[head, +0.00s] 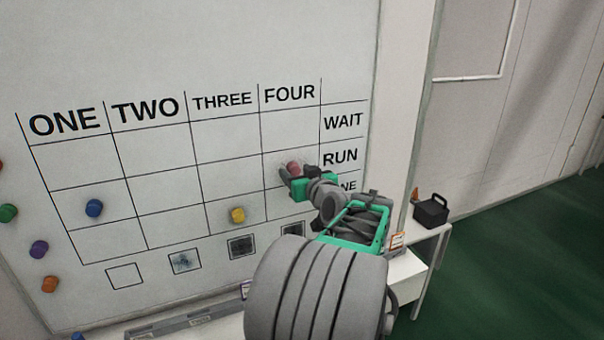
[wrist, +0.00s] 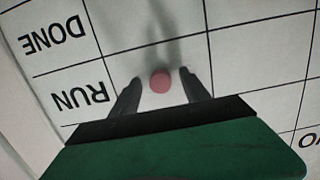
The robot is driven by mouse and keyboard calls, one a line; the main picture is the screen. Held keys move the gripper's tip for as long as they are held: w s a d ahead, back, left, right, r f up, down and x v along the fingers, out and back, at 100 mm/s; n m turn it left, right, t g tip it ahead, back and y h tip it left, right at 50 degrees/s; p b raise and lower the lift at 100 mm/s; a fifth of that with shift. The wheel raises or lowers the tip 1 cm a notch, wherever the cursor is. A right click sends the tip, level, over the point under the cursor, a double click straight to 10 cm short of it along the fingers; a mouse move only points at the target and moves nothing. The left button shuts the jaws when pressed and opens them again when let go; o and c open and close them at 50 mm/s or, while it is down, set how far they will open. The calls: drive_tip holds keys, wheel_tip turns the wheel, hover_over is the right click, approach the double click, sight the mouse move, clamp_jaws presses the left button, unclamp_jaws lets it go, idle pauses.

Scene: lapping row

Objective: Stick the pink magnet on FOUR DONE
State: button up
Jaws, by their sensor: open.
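The pink magnet (head: 293,167) is in the FOUR column, RUN row of the whiteboard grid. In the wrist view the pink magnet (wrist: 160,82) lies between my fingertips with a gap on each side and seems to sit on the board. My gripper (head: 291,174) is open around it; it also shows in the wrist view (wrist: 159,76). The FOUR DONE cell (wrist: 135,28) shows no magnet in the wrist view, only a dark shadow. In the head view my gripper and arm partly cover that cell and the DONE label.
A blue magnet (head: 94,208) is in ONE RUN and a yellow magnet (head: 238,215) in THREE DONE. Green (head: 8,213), purple (head: 39,249) and orange (head: 50,284) magnets sit left of the grid.

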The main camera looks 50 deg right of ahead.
sight(296, 173)
drive_tip(key=shift+c, duration=0.4)
clamp_jaws()
idle(0.4)
drive_tip(key=shift+f+b+v, duration=0.1)
drive_tip(key=shift+b+v, duration=0.35)
drive_tip(key=shift+v, duration=0.3)
drive_tip(key=shift+f+b+v, duration=0.15)
drive_tip(key=shift+b+v, duration=0.25)
drive_tip(key=shift+v, duration=0.35)
